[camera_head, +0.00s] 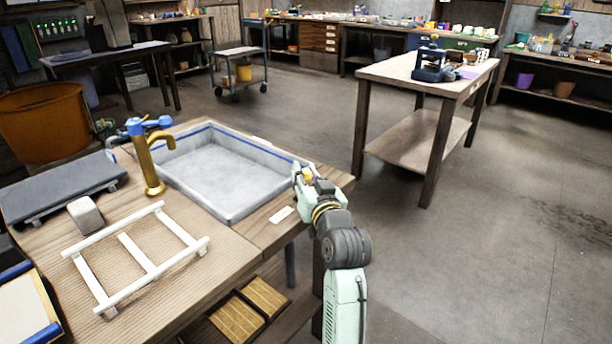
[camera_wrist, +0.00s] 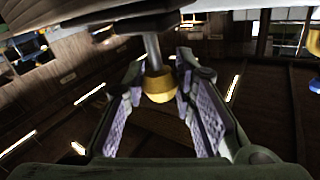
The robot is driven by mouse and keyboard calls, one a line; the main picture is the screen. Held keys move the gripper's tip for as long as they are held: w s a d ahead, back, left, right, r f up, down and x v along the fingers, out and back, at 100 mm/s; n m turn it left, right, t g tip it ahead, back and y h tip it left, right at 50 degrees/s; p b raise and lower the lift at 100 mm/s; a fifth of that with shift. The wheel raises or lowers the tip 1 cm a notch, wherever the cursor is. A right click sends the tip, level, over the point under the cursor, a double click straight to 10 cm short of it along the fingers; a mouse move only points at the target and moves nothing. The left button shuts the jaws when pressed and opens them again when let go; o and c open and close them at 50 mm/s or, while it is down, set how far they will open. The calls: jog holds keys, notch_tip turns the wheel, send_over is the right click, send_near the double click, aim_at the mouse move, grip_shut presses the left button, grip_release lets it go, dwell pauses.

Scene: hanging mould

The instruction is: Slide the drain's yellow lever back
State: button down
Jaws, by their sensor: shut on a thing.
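The drain's yellow lever shows in the wrist view as a rounded yellow knob (camera_wrist: 160,87) on a grey stem. My gripper (camera_wrist: 160,72) has its two purple-padded fingers on either side of the knob and is shut on it. In the head view my gripper (camera_head: 304,178) is at the right front corner of the grey sink (camera_head: 235,213), by its outer edge. The lever's stem and drain are mostly hidden there by the gripper.
A white rack (camera_head: 135,250) and a grey block (camera_head: 85,215) lie on the wooden counter (camera_head: 200,255). A wooden table (camera_head: 400,75) stands further right, with open floor between.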

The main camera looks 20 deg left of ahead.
jog(key=w, duration=0.2)
jog(key=w+d, duration=0.1)
jog(key=w, duration=0.1)
jog(key=w+d, duration=0.1)
jog(key=shift+w+b, duration=0.35)
jog(key=shift+w, duration=0.05)
jog(key=shift+w+d+r, duration=0.1)
jog(key=shift+d, duration=0.05)
jog(key=c, duration=1.3)
grip_release()
jog(key=shift+w, duration=0.1)
jog(key=v, duration=1.2)
